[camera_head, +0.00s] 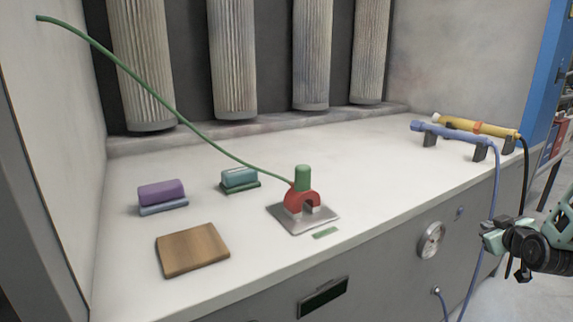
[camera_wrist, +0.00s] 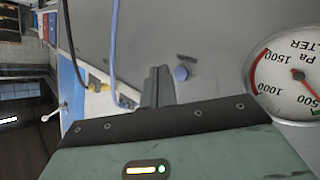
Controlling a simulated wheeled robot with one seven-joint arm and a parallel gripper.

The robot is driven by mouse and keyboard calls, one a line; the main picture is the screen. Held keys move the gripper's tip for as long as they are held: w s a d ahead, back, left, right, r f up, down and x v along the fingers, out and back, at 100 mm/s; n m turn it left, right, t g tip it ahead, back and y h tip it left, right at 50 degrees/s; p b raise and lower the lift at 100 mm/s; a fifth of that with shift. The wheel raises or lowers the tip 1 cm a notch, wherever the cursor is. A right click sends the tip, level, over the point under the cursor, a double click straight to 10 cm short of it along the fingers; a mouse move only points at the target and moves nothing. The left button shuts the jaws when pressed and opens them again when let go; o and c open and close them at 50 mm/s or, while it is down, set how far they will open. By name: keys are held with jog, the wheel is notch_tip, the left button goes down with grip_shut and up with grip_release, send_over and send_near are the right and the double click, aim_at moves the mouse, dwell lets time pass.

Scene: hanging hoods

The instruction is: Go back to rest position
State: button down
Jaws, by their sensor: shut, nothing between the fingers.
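My gripper (camera_head: 490,236) is at the right edge in the head view, off the front of the cabinet and below the level of the white worktop (camera_head: 340,165). It is shut and holds nothing. In the wrist view its dark fingers (camera_wrist: 158,84) are together in front of the grey cabinet face, between a blue hose and a round pressure gauge (camera_wrist: 295,75). The same gauge shows on the cabinet front in the head view (camera_head: 431,240), left of my gripper.
On the worktop are a red fixture (camera_head: 301,198) with a green hose, a wooden block (camera_head: 192,249), a purple block (camera_head: 161,192) and a teal block (camera_head: 239,178). A blue tool (camera_head: 450,133) and a yellow tool (camera_head: 478,126) rest on holders; the blue hose (camera_head: 483,240) hangs near my gripper.

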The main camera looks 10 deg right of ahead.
jog(key=s+a+r+g+y, duration=0.1)
jog(key=s+a+g+y, duration=0.15)
jog(key=a, duration=0.65)
jog(key=s+a+r+g+y, duration=0.1)
jog(key=a+g, duration=0.2)
jog(key=a, duration=0.6)
jog(key=s+a+r+n+g+y, duration=0.1)
jog(key=s+a+r+n+g, duration=0.15)
jog(key=s+a, duration=0.65)
jog(key=s+a+r+n+g, duration=0.1)
jog(key=s+a+n+g, duration=0.15)
jog(key=s+a, duration=0.7)
jog(key=s+a+r+n+g+y, duration=0.1)
jog(key=s+a+g, duration=0.2)
jog(key=s+a, duration=0.6)
notch_tip(320, 180, up, 25)
jog(key=w+a+p, duration=0.2)
jog(key=p, duration=2.3)
jog(key=shift+w, duration=0.25)
